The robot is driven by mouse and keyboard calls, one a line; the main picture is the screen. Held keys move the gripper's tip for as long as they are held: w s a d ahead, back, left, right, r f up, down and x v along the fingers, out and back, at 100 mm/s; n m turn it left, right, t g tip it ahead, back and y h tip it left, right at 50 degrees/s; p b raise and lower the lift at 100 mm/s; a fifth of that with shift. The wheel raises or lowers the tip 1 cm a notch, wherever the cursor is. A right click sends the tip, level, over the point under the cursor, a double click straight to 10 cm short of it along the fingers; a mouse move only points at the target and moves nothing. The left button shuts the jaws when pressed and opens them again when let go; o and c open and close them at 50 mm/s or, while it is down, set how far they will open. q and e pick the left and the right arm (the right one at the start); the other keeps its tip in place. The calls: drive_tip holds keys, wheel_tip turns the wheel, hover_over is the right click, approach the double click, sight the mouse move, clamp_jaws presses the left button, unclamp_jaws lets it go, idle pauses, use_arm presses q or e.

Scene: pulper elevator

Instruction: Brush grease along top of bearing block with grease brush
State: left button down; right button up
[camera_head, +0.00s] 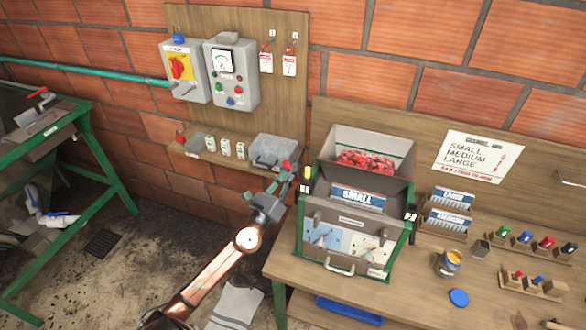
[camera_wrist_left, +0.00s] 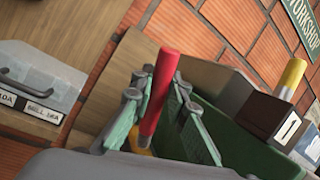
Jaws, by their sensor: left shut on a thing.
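My left gripper (camera_head: 285,178) is shut on a red-handled tool, likely the grease brush (camera_head: 287,165), beside the pulper's left side. In the left wrist view the red handle (camera_wrist_left: 160,90) stands slightly tilted between the green fingers (camera_wrist_left: 160,115); an orange-yellow part shows low down, and any bristles are hidden. A dark block marked 1 (camera_wrist_left: 283,128), likely a bearing block, sits on the pulper's near-left side, apart from the tool, with a yellow cylinder (camera_wrist_left: 293,78) by it. A similar block marked 2 (camera_head: 411,212) is on the right side. My right gripper is not in view.
The pulper (camera_head: 345,225) stands on a wooden bench (camera_head: 420,290), with red cherries in its hopper. An open tin (camera_head: 447,264) of orange grease and a blue lid (camera_head: 459,298) lie right of it. A shelf with a grey toolbox (camera_head: 273,150) is behind the gripper.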

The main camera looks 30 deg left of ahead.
use_arm(q)
drive_tip(key=shift+s+d, duration=0.1)
drive_tip(key=shift+s, duration=0.35)
drive_tip(key=shift+r, duration=0.15)
drive_tip(key=r+p, duration=0.2)
drive_tip(key=a+r+p, duration=0.1)
drive_tip(key=r+p, duration=0.1)
drive_tip(key=a+r+p, duration=0.1)
drive_tip(key=r, duration=0.2)
drive_tip(key=shift+s+p, duration=0.25)
drive_tip(key=shift+p, duration=0.15)
drive_tip(key=shift+f, duration=0.1)
drive_tip(key=shift+d, duration=0.1)
